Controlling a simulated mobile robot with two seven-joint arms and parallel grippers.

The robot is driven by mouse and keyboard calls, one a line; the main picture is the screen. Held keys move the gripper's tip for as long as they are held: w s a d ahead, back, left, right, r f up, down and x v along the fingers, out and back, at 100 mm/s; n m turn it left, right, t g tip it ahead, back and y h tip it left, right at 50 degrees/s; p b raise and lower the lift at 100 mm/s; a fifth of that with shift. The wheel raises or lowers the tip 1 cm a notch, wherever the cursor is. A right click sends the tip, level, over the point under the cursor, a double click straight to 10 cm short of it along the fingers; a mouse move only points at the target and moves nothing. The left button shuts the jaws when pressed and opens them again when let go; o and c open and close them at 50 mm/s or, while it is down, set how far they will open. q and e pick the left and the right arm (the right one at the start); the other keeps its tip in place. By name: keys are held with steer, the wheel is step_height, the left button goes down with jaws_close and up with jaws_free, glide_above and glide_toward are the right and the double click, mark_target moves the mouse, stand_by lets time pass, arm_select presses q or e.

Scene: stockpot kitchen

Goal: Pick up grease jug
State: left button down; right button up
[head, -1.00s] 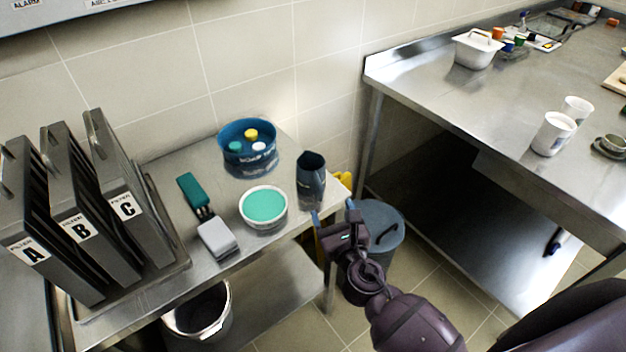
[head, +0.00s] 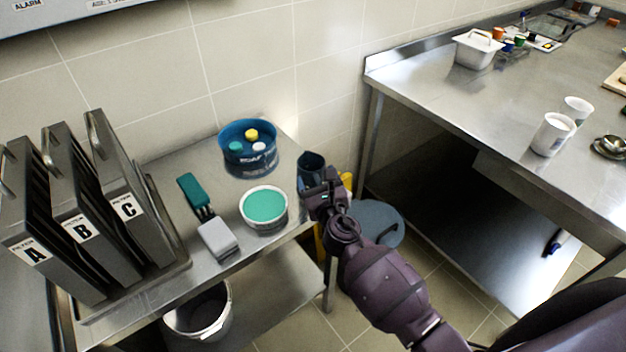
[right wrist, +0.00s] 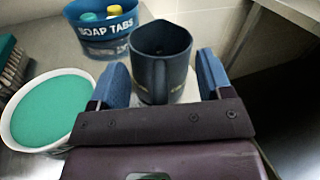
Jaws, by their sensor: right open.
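The grease jug is a dark blue-grey open-topped jug (head: 310,164) at the right end of the small steel table. My right gripper (head: 318,190) is in front of it and hides its lower part in the head view. In the right wrist view, the jug (right wrist: 160,62) stands upright just beyond and between the two blue fingertips of my right gripper (right wrist: 160,82). The fingers are apart, one to each side of the jug's near face. I cannot tell whether they touch it. My left gripper is not in view.
A white tub of green paste (head: 264,207) stands left of the jug, with a blue soap tabs tub (head: 247,150) behind. A green brush (head: 194,190) and filters A, B and C (head: 80,230) are farther left. A lidded grey bin (head: 378,222) stands on the floor to the right.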

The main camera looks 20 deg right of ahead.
steer(key=shift+w, duration=0.2)
steer(key=shift+c, duration=0.4)
jaws_close()
